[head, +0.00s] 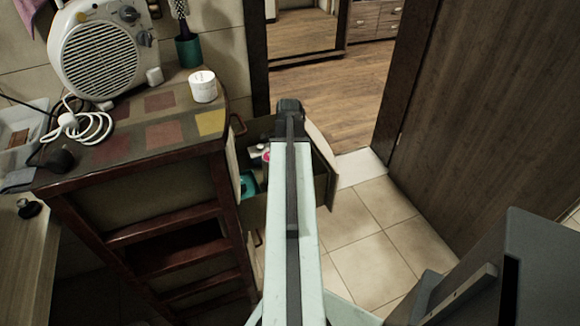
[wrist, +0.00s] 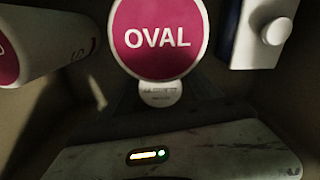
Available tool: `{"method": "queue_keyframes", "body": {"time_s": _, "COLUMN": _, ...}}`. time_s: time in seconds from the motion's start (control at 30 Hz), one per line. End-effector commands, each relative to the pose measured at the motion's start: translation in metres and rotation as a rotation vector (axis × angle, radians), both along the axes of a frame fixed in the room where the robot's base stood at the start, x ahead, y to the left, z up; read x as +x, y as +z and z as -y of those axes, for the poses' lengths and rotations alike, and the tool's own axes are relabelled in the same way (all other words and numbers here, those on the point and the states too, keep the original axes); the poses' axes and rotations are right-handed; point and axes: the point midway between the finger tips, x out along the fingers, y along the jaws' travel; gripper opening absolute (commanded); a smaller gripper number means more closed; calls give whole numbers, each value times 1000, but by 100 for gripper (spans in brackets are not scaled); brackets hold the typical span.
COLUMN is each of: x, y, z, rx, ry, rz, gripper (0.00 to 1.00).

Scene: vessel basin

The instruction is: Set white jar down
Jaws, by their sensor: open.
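A white jar (head: 203,86) with faint print stands upright on the cabinet top near its right edge in the head view, apart from my arm. My gripper (wrist: 168,118) is open in the wrist view; its body fills the lower part and its fingertips are dim. A small white disc with print (wrist: 160,93) shows just beyond it, under a large container with a pink OVAL face (wrist: 156,38). I cannot tell what the disc belongs to. In the head view my arm reaches over the open compartment and hides my gripper.
A white fan heater (head: 100,58), a coiled white cable (head: 88,124) and a brush in a teal holder (head: 188,50) crowd the cabinet top (head: 160,139). In the wrist view, a pink-ended container (wrist: 40,45) and a white box (wrist: 262,32) flank the OVAL one. Tiled floor (head: 375,230) lies right.

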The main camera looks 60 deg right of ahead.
Motion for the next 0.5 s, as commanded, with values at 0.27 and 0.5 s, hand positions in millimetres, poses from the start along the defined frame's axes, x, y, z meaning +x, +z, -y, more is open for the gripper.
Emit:
{"method": "queue_keyframes", "body": {"time_s": 0.27, "x": 0, "y": 52, "z": 0, "rx": 0, "ry": 0, "rz": 0, "gripper": 72}}
{"method": "queue_keyframes", "body": {"time_s": 0.5, "x": 0, "y": 106, "z": 0, "rx": 0, "ry": 0, "rz": 0, "gripper": 72}}
